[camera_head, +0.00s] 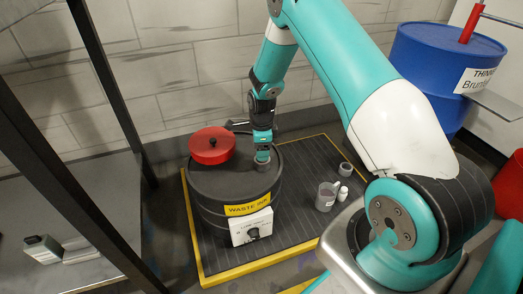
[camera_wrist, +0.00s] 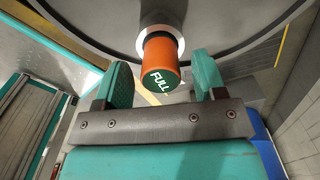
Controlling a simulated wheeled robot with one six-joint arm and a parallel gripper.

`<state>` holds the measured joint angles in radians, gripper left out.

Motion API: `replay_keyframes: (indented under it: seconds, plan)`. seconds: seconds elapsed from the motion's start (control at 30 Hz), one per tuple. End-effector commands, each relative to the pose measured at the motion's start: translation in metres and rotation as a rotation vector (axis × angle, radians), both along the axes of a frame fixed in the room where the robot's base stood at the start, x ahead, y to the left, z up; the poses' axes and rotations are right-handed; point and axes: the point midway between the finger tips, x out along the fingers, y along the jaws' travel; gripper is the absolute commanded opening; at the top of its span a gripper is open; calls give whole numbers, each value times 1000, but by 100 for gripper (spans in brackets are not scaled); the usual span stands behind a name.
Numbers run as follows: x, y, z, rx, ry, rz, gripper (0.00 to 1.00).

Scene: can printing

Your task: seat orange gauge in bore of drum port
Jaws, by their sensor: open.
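In the wrist view the orange gauge (camera_wrist: 161,55) is a short cylinder with a green end marked "FULL". Its far end meets the pale ring of the drum port (camera_wrist: 143,37), in line with the bore; how deep it sits I cannot tell. My gripper (camera_wrist: 162,70) is open, with one teal finger on each side of the gauge and a gap visible at both sides. In the head view my gripper (camera_head: 262,157) is over the right part of the black drum (camera_head: 205,195) top, labelled "WASTE INK". The gauge is not discernible there.
A red lid (camera_head: 211,146) lies on the drum top, left of my gripper. A white dial box (camera_head: 251,228) is on the drum's front. Grey cups (camera_head: 325,198) and a white bottle (camera_head: 343,193) stand right on the yellow-edged platform (camera_head: 245,268). A dark-framed shelf is at left.

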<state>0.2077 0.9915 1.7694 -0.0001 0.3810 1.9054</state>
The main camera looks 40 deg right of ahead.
Motion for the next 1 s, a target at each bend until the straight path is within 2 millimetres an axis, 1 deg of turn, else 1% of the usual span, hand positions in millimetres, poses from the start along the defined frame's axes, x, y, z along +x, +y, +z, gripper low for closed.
replay_keyframes:
  seconds: [0.03,0.2,0.3,0.4,0.53,0.57,0.63,0.67,0.73,0.77,0.8,0.83,0.87,0.9,0.97,1.0]
  plan:
    - [1,0,17,0,-2,0,64]
    - [1,0,57,-1,-3,0,64]
    - [1,0,76,-1,-3,0,64]
    - [0,0,91,0,-2,0,64]
    - [0,1,102,1,-1,3,64]
    - [0,2,105,2,-2,13,64]
    - [-1,11,119,10,-11,77,64]
    - [-2,18,127,16,-18,127,64]
    - [-7,42,155,38,-40,304,64]
    - [-12,56,170,50,-53,405,64]
    - [-21,75,191,67,-74,557,64]
    - [-31,90,207,78,-90,681,64]
    - [-42,106,224,91,-109,814,64]
    - [-59,127,244,105,-135,994,64]
    - [-88,155,272,122,-180,1266,64]
    - [-109,172,288,130,-212,1447,64]
